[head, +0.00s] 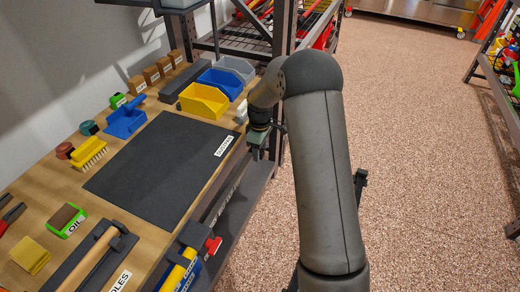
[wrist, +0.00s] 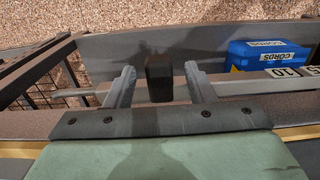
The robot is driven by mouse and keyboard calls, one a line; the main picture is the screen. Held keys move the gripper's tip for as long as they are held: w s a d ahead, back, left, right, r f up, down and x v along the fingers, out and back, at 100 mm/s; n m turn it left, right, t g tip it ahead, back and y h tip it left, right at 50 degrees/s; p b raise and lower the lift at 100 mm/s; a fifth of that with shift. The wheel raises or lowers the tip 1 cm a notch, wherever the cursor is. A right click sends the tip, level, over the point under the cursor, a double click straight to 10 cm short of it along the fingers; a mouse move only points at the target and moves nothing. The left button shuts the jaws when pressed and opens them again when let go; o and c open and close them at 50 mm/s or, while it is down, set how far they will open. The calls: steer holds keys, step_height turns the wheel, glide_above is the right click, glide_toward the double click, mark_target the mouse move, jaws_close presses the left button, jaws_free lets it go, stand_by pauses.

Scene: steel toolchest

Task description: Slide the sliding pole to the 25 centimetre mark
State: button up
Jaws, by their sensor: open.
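In the wrist view a dark upright block (wrist: 158,78) stands between the two fingers of my gripper (wrist: 159,66). It looks like the grip of the sliding pole, but I cannot be sure. The fingers are open, with a gap on each side of the block. A long grey bar (wrist: 245,87) runs left and right behind the fingers. White labels (wrist: 283,72) near its right part show 10 and a partly cut-off number. The 25 mark is not visible.
A blue box labelled CORDS (wrist: 265,54) sits behind the bar at the right. A wire rack (wrist: 40,75) is at the left. On the bench (head: 150,100) are a dark mat (head: 160,165), a yellow bin (head: 203,101) and a blue bin (head: 222,82). The floor (head: 420,150) at right is clear.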

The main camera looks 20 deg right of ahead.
step_height(320, 180, up, 17)
steer(key=p, duration=0.1)
steer(key=shift+r, duration=0.15)
stand_by(0.4)
steer(key=s+a+r+m+p, duration=0.25)
steer(key=s+r, duration=0.25)
steer(key=s, duration=0.4)
steer(key=s+a+r+m+p, duration=0.1)
steer(key=s+r+m+p, duration=0.3)
steer(key=s, duration=0.5)
steer(key=s+m+p, duration=0.3)
steer(key=s, duration=1.3)
steer(key=shift+s+a+r+p, duration=0.25)
steer(key=shift+s+r+p, duration=0.1)
steer(key=shift+s+r, duration=0.05)
steer(key=shift+m, duration=0.25)
